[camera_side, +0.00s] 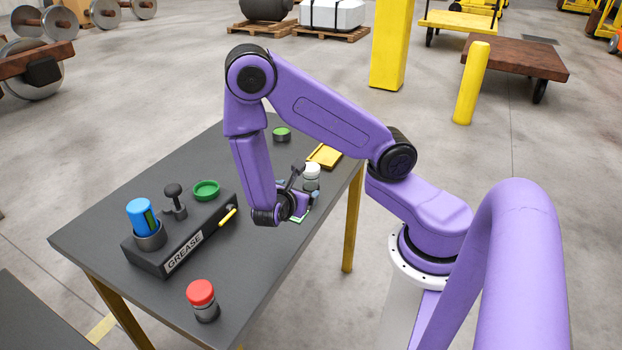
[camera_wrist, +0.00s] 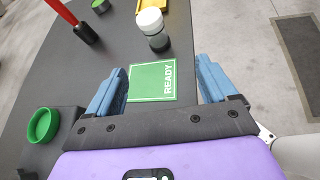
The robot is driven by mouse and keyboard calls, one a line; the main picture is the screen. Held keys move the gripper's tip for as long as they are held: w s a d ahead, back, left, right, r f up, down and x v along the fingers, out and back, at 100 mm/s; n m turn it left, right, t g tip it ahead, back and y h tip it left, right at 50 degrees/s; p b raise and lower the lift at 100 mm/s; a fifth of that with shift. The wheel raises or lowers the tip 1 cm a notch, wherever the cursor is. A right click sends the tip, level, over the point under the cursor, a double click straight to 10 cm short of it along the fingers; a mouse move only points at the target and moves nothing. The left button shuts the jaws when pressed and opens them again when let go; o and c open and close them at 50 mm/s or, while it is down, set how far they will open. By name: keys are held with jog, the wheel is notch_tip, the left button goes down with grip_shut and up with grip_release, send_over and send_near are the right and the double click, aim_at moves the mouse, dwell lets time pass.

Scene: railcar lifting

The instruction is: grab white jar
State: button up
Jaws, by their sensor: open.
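The white jar (camera_side: 312,172) has a white lid and a dark, partly clear body. It stands upright on the dark table (camera_side: 100,221) near its right edge. In the wrist view the jar (camera_wrist: 151,24) is ahead of my gripper (camera_wrist: 162,84), just past a green READY card (camera_wrist: 152,82). My gripper (camera_side: 297,202) is open and empty, its two blue fingers apart over the card's sides. The jar is beyond the fingertips, not between them. In the side view my gripper partly hides the card and the jar's lower part.
A grease box (camera_side: 185,238) holds a blue can (camera_side: 141,214). A red-lidded jar (camera_side: 202,298) stands at the front and a green-lidded jar (camera_side: 282,134) at the back. A yellow tray (camera_side: 325,155) lies behind the white jar. A red-handled tool (camera_wrist: 72,19) shows left in the wrist view.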

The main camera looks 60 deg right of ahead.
aim_at(309, 181)
jog(key=f, duration=0.1)
jog(key=d+f+n, duration=0.2)
jog(key=shift+w+f+t, duration=0.15)
jog(key=shift+w+t, duration=0.15)
jog(key=shift+w, duration=0.05)
jog(key=x, duration=1.1)
jog(key=shift+d, duration=0.35)
jog(key=shift+r+x, duration=0.2)
jog(key=shift+x, duration=1.2)
jog(key=shift+r+x, duration=0.2)
jog(key=shift+x, duration=1.2)
jog(key=shift+w+d, duration=0.1)
jog(key=shift+w, duration=0.1)
jog(key=c, duration=1.1)
